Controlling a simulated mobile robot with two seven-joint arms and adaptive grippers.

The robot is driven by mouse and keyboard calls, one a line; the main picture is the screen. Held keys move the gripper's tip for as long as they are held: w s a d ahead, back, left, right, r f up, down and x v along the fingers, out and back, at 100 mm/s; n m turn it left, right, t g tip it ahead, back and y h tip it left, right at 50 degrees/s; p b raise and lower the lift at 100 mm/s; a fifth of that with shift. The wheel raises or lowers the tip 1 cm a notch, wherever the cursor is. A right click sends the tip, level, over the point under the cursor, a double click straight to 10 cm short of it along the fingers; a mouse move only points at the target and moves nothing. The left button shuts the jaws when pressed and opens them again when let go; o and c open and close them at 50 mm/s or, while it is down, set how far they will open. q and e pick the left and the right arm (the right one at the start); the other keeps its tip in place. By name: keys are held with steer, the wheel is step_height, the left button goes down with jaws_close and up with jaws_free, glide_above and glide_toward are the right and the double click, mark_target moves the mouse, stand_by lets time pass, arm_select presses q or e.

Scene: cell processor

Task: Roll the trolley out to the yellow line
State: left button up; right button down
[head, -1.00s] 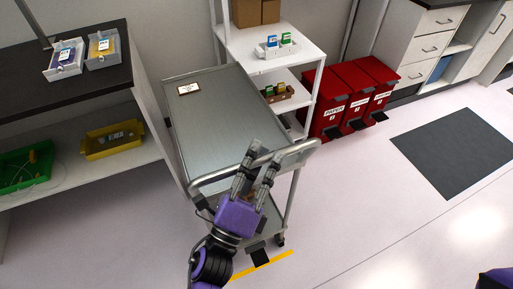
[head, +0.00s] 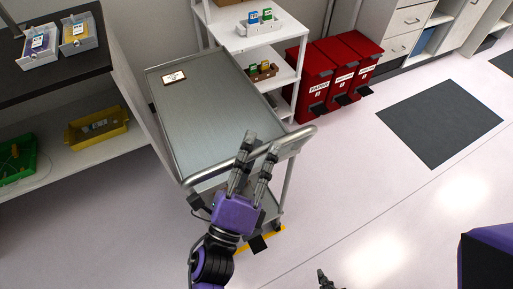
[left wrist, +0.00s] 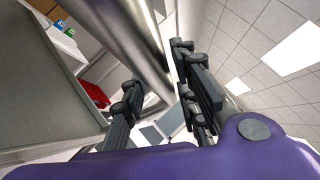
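The grey metal trolley (head: 205,115) stands between the dark-topped bench and the white shelf, with its handle (head: 290,143) toward me. A white label lies near the far end of its top. The yellow line (head: 272,237) is on the floor at the trolley's near end, partly hidden by my arm. A near wheel of the trolley shows right by the line. My left gripper (head: 254,166) is at the handle, its fingers spread and reaching over the bar. In the left wrist view the bar (left wrist: 145,50) runs between the separated fingers (left wrist: 160,95). A dark tip of my right gripper (head: 325,280) shows at the bottom edge.
The bench (head: 65,88) stands close along the trolley's left. The white shelf (head: 254,38) and red bins (head: 309,84) are beyond its right side. The floor to the right is open, with a dark mat (head: 440,120) lying on it.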

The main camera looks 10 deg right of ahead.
stand_by(0.3)
arm_select(q)
steer(key=v, duration=1.2)
stand_by(0.3)
